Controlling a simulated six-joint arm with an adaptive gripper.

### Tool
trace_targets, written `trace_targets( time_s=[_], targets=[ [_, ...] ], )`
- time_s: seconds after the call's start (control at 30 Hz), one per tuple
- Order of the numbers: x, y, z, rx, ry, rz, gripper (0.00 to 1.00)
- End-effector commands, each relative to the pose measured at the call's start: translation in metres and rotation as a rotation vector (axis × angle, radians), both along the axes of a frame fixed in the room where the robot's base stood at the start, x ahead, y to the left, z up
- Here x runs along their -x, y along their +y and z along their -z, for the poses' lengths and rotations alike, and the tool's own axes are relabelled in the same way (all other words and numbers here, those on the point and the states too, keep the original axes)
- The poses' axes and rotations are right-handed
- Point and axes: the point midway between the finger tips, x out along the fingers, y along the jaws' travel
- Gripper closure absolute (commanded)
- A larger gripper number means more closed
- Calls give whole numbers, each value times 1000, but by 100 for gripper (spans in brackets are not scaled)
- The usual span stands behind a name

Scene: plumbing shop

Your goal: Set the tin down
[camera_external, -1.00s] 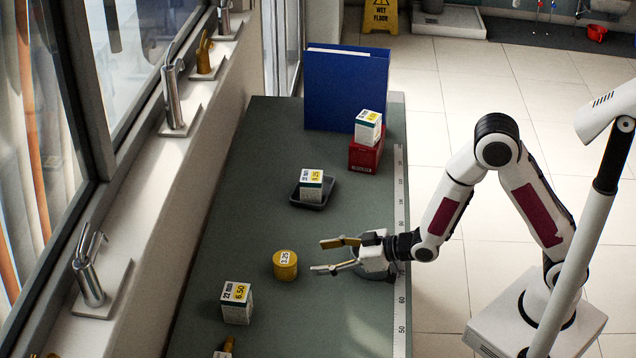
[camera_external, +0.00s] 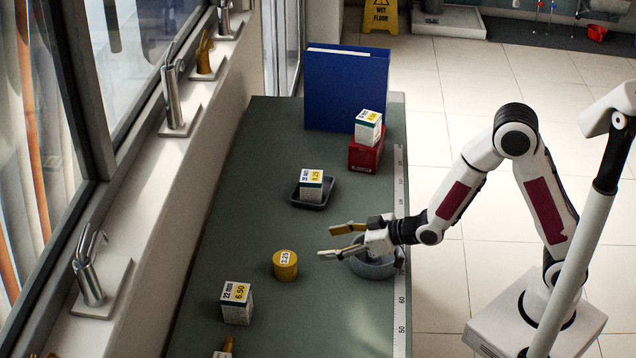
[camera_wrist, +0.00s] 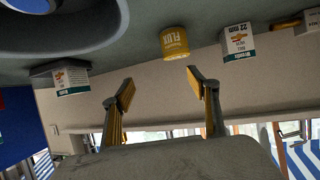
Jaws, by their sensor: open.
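The yellow tin (camera_external: 285,265), with a price label on its top, stands on the dark green counter (camera_external: 320,316). It also shows in the wrist view (camera_wrist: 174,43), upside down there, with the word FLUX on its side. My gripper (camera_external: 335,242) is open and empty to the right of the tin, clearly apart from it. In the wrist view the two fingers (camera_wrist: 166,92) stand wide apart with nothing between them.
A grey bowl (camera_external: 374,266) sits under my gripper. A white box (camera_external: 237,303) stands left of the tin. Another box (camera_external: 312,185) sits in a black tray (camera_external: 328,194). A red box (camera_external: 364,157) carries a third box, before a blue binder (camera_external: 345,90).

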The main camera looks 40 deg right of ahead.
Motion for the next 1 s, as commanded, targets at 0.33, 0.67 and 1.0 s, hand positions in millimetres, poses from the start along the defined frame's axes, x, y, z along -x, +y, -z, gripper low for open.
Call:
trace_targets(
  time_s=[0.33,0.67,1.0],
  targets=[
    [1,-71,-46,52,93,104,40],
    [25,-139,-80,97,192,200,40],
    [71,-206,-109,133,297,299,40]
  ],
)
